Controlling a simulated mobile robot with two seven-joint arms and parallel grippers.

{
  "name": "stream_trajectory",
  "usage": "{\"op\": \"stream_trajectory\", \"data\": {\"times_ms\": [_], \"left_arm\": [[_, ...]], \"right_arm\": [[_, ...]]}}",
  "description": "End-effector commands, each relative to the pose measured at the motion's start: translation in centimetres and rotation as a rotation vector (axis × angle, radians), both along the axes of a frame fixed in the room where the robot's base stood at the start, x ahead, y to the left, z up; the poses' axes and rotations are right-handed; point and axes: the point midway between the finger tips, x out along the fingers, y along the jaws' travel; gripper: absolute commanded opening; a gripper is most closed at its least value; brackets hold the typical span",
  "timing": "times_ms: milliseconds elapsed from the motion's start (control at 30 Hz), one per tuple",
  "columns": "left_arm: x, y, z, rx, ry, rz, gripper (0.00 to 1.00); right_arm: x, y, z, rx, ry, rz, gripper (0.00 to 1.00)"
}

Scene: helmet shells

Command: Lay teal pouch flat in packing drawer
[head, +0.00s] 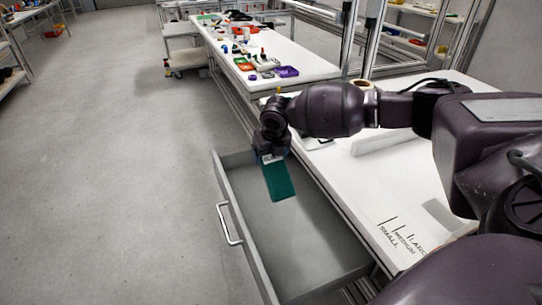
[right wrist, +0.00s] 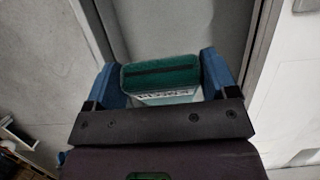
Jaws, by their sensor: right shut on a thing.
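The teal pouch (head: 278,181) hangs from my right gripper (head: 267,152) over the far end of the open packing drawer (head: 295,236). It is tilted close to upright, with a pale label near its top. In the right wrist view, the pouch (right wrist: 160,72) sits between the two blue fingers of my right gripper (right wrist: 160,85), which is shut on it. The drawer is grey, pulled out from under the white table, and its visible floor looks empty. Whether the pouch touches the drawer floor cannot be told. My left gripper is not in view.
The white worktable (head: 390,190) with printed size marks borders the drawer on the right. The drawer handle (head: 229,224) faces the clear floor (head: 110,170) on the left. A farther table (head: 225,50) holds small parts and coloured trays.

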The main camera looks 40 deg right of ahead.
Motion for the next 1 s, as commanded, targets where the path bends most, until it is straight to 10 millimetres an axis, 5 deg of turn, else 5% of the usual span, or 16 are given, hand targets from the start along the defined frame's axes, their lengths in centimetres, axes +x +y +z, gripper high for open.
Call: {"op": "stream_trajectory", "data": {"times_ms": [700,1000], "left_arm": [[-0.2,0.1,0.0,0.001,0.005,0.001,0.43],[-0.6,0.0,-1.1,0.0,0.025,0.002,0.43]], "right_arm": [[-0.7,-0.1,-0.1,0.034,0.144,-0.025,0.42],[-0.8,-0.1,-2.7,0.035,0.15,-0.025,0.42]]}}
